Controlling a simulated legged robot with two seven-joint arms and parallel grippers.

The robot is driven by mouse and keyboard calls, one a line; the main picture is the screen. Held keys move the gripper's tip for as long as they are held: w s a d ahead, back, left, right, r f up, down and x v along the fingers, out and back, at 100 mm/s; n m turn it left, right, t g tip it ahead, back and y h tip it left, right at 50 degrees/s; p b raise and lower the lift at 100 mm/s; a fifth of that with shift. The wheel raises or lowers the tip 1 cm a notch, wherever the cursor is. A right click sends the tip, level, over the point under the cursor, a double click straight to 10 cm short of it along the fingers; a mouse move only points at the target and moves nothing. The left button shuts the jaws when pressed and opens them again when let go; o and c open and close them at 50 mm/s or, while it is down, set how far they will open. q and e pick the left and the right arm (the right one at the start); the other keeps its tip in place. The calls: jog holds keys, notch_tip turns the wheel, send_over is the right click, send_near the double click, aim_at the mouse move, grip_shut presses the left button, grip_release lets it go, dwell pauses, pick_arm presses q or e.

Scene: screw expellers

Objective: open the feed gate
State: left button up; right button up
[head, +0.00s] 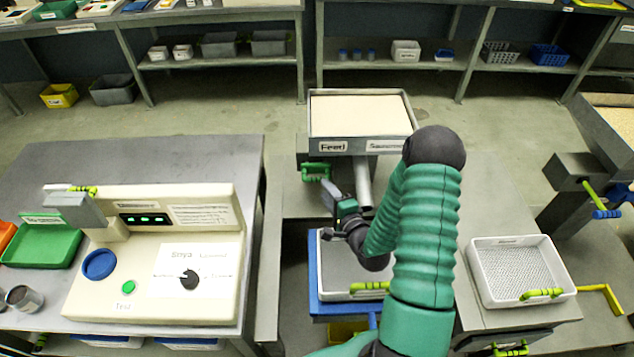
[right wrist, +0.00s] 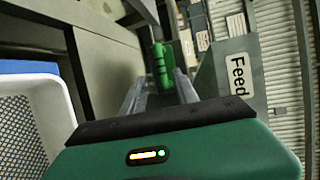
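The feed hopper (head: 360,114) is a grey tray of pale material with a "Feed" label (head: 333,147); the label also shows in the right wrist view (right wrist: 238,74). A green handle (head: 316,171) sits below the label, apparently the feed gate's. My right gripper (head: 329,192) is just below and right of this handle in the head view. In the right wrist view, the gripper (right wrist: 160,84) is open, and the green handle (right wrist: 161,66) shows ahead between its fingertips. I cannot tell whether they touch. My left gripper is out of view.
A white-rimmed sieve tray (head: 325,262) stands below my right gripper. A second sieve tray (head: 520,270) is on the right. A cream tester panel (head: 155,265) stands on the left table. A floor gap separates the hopper from the back shelves.

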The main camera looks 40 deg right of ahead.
aim_at(318, 181)
jog(key=x, duration=0.6)
jog(key=shift+w, duration=0.35)
jog(key=shift+c, duration=0.5)
jog(key=shift+s+d, duration=0.1)
grip_shut()
jog(key=shift+f, duration=0.15)
